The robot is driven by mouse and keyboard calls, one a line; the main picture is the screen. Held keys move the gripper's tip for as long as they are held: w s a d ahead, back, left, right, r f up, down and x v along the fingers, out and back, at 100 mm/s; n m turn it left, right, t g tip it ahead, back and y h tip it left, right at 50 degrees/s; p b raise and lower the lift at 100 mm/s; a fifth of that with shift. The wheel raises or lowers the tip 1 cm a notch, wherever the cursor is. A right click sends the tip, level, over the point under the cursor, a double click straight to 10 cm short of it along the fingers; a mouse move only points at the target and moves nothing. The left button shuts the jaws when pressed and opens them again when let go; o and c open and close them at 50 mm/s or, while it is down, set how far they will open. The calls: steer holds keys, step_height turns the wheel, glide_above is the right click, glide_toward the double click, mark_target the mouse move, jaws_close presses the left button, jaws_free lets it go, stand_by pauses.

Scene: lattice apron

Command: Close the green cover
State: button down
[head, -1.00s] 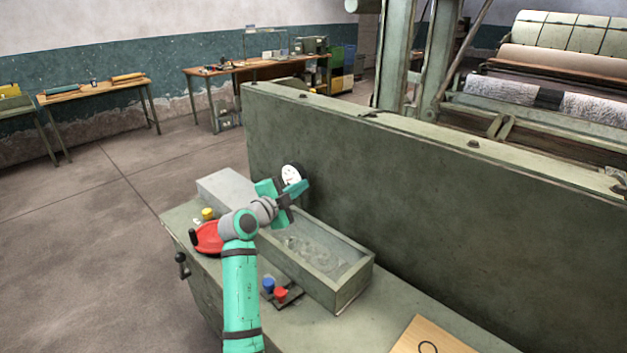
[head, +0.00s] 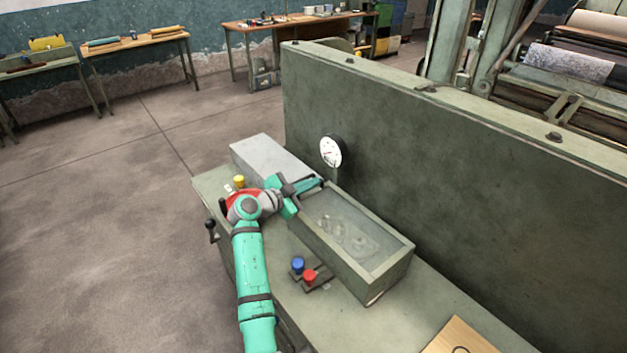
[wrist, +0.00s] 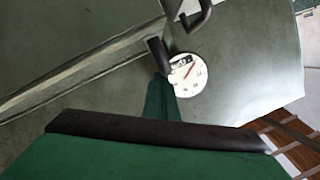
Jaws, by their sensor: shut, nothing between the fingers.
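A long grey-green box (head: 385,270) lies on the bench top against the tall panel. Its right part shows a shallow bay with blurred shapes inside, seen open or through a clear pane; I cannot tell which. A plain lighter grey top section (head: 268,152) covers its left part. I cannot tell for certain which piece is the green cover. My gripper (head: 316,184) is shut and empty, over the box where the two parts meet; contact is unclear. In the wrist view a dark hooked piece (wrist: 192,16) shows at the top, close to my gripper.
A white round gauge (head: 331,151) is on the tall panel (head: 430,170) behind the box. A blue knob (head: 297,264), a red knob (head: 310,276), a yellow knob (head: 238,181) and a red part (head: 236,197) are on the bench. A wooden board (head: 462,338) lies front right.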

steer(key=shift+a+f, duration=0.25)
steer(key=shift+f, duration=0.45)
steer(key=shift+a, duration=0.1)
steer(key=r, duration=0.1)
steer(key=s+d+r, duration=0.1)
steer(key=r, duration=0.2)
steer(key=shift+s+d+r, duration=0.2)
steer(key=shift+s+d, duration=0.05)
steer(key=shift+d, duration=0.15)
steer(key=v, duration=1)
steer(key=shift+d, duration=0.2)
